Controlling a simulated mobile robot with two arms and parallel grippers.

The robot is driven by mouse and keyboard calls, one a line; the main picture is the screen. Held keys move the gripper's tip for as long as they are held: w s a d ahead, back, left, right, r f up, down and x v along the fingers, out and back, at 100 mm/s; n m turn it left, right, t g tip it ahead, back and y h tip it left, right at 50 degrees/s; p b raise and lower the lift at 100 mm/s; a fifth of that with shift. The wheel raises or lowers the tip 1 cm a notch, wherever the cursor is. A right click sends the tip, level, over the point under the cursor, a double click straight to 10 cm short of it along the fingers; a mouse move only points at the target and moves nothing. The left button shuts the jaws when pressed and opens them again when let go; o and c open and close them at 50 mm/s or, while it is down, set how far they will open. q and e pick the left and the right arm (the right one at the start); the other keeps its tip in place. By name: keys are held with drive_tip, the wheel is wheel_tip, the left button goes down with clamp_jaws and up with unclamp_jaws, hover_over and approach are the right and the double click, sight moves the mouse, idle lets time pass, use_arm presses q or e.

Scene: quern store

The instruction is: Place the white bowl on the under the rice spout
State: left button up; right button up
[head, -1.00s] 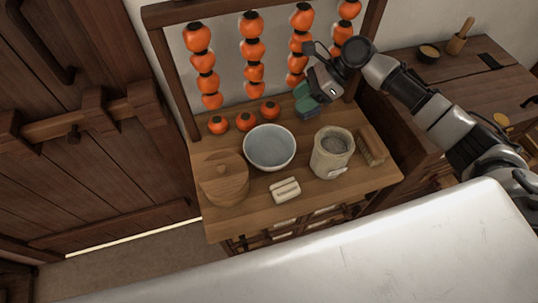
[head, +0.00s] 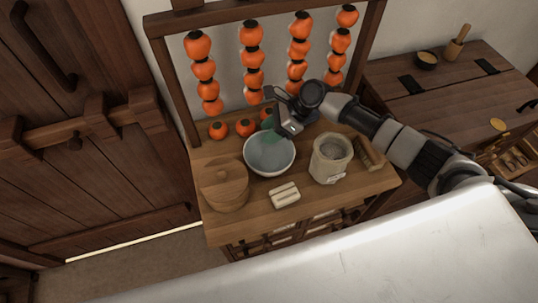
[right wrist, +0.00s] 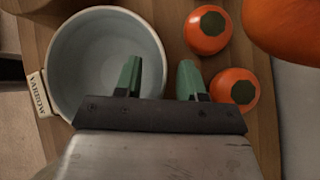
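The white bowl (head: 268,168) stands upright and empty on the wooden stand, with a pale blue-grey inside. It also shows in the right wrist view (right wrist: 92,60). My right gripper (head: 272,124) is at the bowl's back rim. In the right wrist view its green fingers (right wrist: 159,78) are apart, one over the bowl's inside and one outside the rim, with the rim between them. I cannot tell how far down they reach. My left gripper is not in view. I cannot make out a rice spout.
A lidded wooden tub (head: 224,188) stands left of the bowl. A cream block (head: 285,195) lies in front, and a stone-coloured jar (head: 328,162) stands right. Orange persimmons (head: 245,128) sit behind, with more strung above. A second table (head: 440,88) is at the right.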

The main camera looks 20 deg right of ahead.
drive_tip(key=shift+a+f, duration=0.25)
drive_tip(key=shift+a, duration=0.05)
drive_tip(key=shift+d, duration=0.1)
drive_tip(key=shift+c, duration=0.5)
clamp_jaws()
drive_tip(key=shift+r, duration=0.1)
drive_tip(key=shift+r, duration=0.1)
